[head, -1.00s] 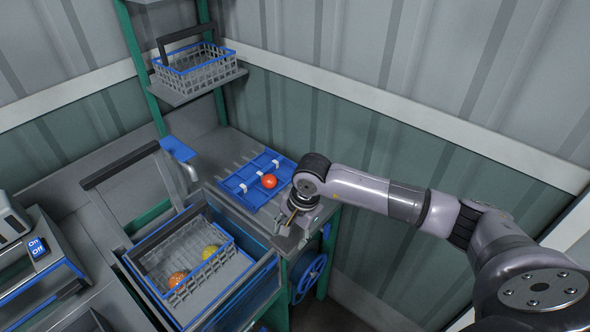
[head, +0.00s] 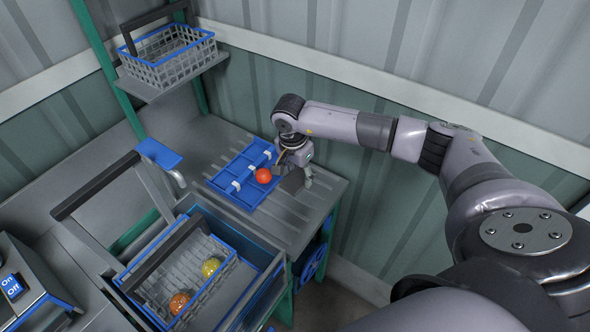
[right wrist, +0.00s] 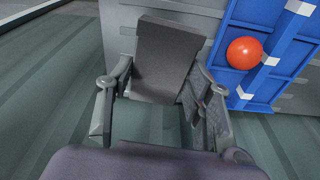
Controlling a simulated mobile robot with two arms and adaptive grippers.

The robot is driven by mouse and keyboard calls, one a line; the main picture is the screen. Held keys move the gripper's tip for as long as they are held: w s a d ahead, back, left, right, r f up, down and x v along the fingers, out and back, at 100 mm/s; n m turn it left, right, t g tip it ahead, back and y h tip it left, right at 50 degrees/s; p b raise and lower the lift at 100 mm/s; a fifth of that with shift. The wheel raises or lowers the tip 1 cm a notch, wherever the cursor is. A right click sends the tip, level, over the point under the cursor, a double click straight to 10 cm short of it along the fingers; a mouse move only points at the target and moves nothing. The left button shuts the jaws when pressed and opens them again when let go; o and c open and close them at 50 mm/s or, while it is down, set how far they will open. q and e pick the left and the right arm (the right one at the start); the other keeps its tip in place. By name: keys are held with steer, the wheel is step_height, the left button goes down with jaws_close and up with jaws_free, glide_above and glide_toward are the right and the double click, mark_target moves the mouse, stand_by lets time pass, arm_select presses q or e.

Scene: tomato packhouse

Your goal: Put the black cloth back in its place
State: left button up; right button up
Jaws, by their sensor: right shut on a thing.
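The black cloth (head: 291,183) shows as a dark grey piece under my right gripper (head: 296,176), just right of the blue tray and the red tomato. In the right wrist view the cloth (right wrist: 165,55) appears as a flat dark panel between the fingers of my right gripper (right wrist: 160,100), with a fold hanging toward the right finger. My right gripper is shut on it, above the grey bench top (head: 318,200). I cannot tell whether the cloth touches the bench. My left gripper is not in view.
The blue divided tray (head: 226,189) holds the red tomato (head: 264,175), close to my right gripper. A wire basket (head: 222,282) with an orange and a yellow tomato stands in front. Another basket (head: 165,72) is on the shelf. The bench's right end is clear.

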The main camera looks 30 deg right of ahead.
mark_target(298, 197)
steer(key=f, duration=0.2)
steer(key=f+b, duration=0.1)
steer(key=shift+w, duration=0.25)
step_height(298, 197, down, 3)
steer(key=shift+r+b, duration=0.1)
steer(key=shift+b, duration=1.15)
steer(key=shift+f+b, duration=0.3)
steer(key=shift+b, duration=0.05)
steer(key=shift+f+b, duration=0.45)
steer(key=shift+f, duration=0.1)
arm_select(q)
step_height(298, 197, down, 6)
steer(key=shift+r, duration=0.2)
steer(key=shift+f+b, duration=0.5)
steer(key=shift+b, duration=0.05)
arm_select(e)
steer(key=shift+f, duration=0.45)
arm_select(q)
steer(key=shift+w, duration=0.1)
arm_select(e)
steer(key=o, duration=1.1)
steer(key=shift+r, duration=0.1)
